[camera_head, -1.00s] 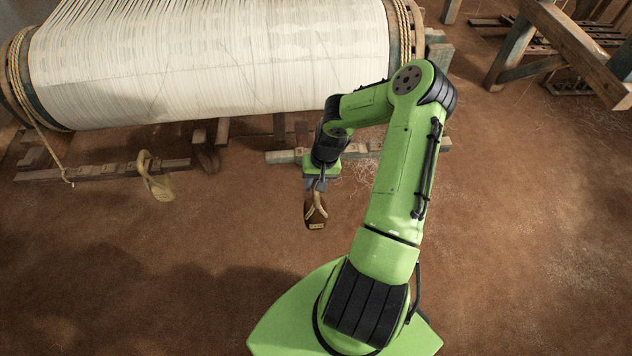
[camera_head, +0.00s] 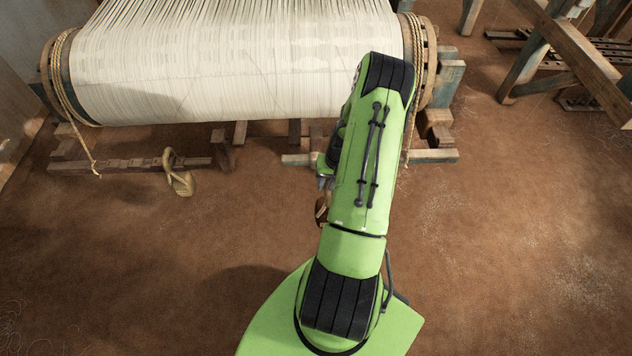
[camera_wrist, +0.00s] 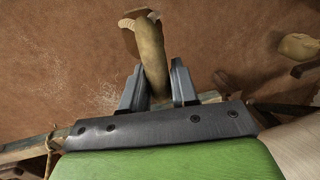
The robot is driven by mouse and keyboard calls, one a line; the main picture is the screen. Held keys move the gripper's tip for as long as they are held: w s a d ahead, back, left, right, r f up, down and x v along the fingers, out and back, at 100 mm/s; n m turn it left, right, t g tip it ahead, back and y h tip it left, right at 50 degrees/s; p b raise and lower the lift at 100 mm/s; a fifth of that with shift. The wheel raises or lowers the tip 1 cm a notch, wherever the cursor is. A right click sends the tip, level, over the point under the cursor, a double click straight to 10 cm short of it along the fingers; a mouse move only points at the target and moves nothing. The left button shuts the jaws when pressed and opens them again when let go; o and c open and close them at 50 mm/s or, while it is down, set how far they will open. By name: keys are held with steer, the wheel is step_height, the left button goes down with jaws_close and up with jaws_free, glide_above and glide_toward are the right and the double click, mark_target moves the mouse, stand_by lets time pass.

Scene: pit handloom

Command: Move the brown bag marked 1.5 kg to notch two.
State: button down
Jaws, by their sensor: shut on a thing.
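In the head view the brown bag (camera_head: 321,208) peeks out left of my green arm, over the floor in front of the loom. My arm hides most of the bag and the gripper there. No marking is legible. Wooden rails at the loom's foot show left (camera_head: 130,165) and right (camera_head: 432,156); I cannot make out which notch is two.
A second, tan bag (camera_head: 180,183) is at the left rail; it also shows in the wrist view (camera_wrist: 298,46). The cloth roller (camera_head: 240,65) spans the loom above the rails. A rope (camera_head: 85,145) dangles at left. The earthen floor between is open.

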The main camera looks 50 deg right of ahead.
mark_target(329, 194)
steer(key=shift+s+a+r+p, duration=0.1)
steer(key=shift+s+a+p, duration=0.45)
steer(key=shift+s+a, duration=1.15)
steer(key=s+a, duration=0.1)
steer(key=a, duration=0.1)
steer(key=s+a+r, duration=0.1)
steer(key=shift+s+a, duration=0.35)
